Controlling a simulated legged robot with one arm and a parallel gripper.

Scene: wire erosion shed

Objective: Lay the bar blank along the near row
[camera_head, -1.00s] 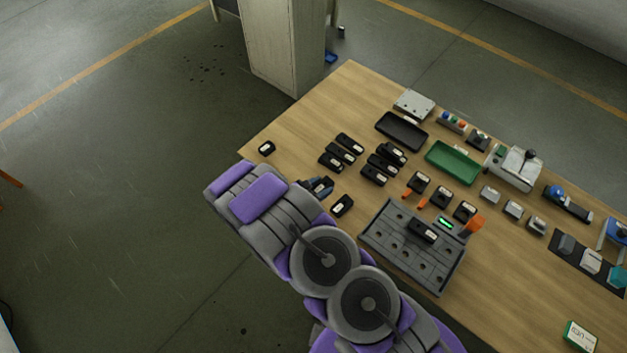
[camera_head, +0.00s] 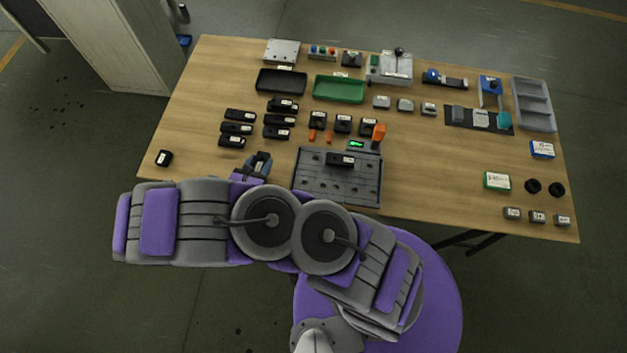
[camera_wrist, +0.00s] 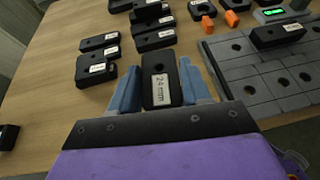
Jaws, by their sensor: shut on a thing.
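My gripper (camera_wrist: 160,75) has its two blue fingers shut on a black bar blank (camera_wrist: 159,66) labelled "24 mm". In the head view my gripper (camera_head: 257,164) is low over the table, just left of the grey fixture plate (camera_head: 312,182). Whether the blank touches the table cannot be told. The plate also shows at the right of the wrist view (camera_wrist: 236,72); it has rows of round holes. Another labelled black block (camera_head: 341,160) lies on its far part. The plate's near part is bare, though my arm hides some of its front edge.
Several black blocks (camera_head: 237,128) lie in columns beyond my gripper. A lone black block (camera_head: 164,158) is near the table's left edge. An orange piece (camera_head: 379,132) and a green-lit display (camera_head: 356,145) stand behind the plate. Bare wood (camera_head: 430,180) lies right of it.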

